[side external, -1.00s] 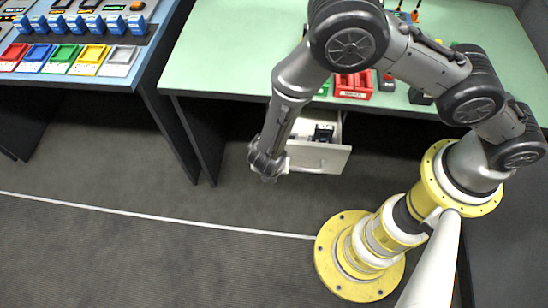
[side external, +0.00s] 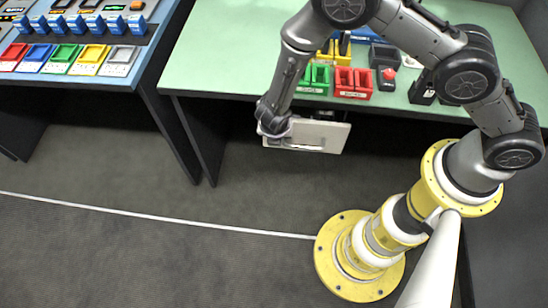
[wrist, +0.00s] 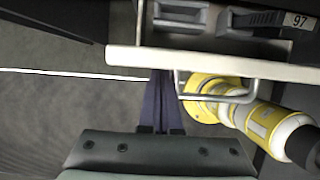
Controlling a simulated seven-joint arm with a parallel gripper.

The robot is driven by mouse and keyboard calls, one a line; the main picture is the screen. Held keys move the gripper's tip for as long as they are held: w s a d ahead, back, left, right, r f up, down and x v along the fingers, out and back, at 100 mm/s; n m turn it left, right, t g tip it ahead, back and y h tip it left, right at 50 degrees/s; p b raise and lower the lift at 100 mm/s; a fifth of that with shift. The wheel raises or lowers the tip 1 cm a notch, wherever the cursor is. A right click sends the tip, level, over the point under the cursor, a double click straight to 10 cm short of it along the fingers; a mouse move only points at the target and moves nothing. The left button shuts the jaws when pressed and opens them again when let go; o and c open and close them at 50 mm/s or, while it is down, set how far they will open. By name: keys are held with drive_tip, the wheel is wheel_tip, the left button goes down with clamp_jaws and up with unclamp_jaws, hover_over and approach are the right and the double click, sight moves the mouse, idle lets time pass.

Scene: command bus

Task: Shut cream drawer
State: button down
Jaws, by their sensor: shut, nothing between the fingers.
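The cream drawer (side external: 320,138) stands partly open below the green desk, its front panel facing outward. In the wrist view, the top edge of its front (wrist: 220,62) crosses the picture, with a bare metal bar handle (wrist: 215,98) on the outer face. Grey and dark items show inside the drawer behind this edge. My gripper (side external: 280,136) is at the left end of the drawer front. Its dark fingers (wrist: 160,76) are shut and empty, with the tips at the outer face, left of the handle. I cannot tell whether they touch it.
The green desk (side external: 225,70) overhangs the drawer and carries green bins (side external: 312,77), red bins (side external: 352,82) and a box with a red button (side external: 388,75). A second console (side external: 75,80) stands at the left.

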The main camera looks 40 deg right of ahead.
drive_tip(key=w+d, duration=0.4)
drive_tip(key=d, duration=0.1)
drive_tip(key=shift+w, duration=0.4)
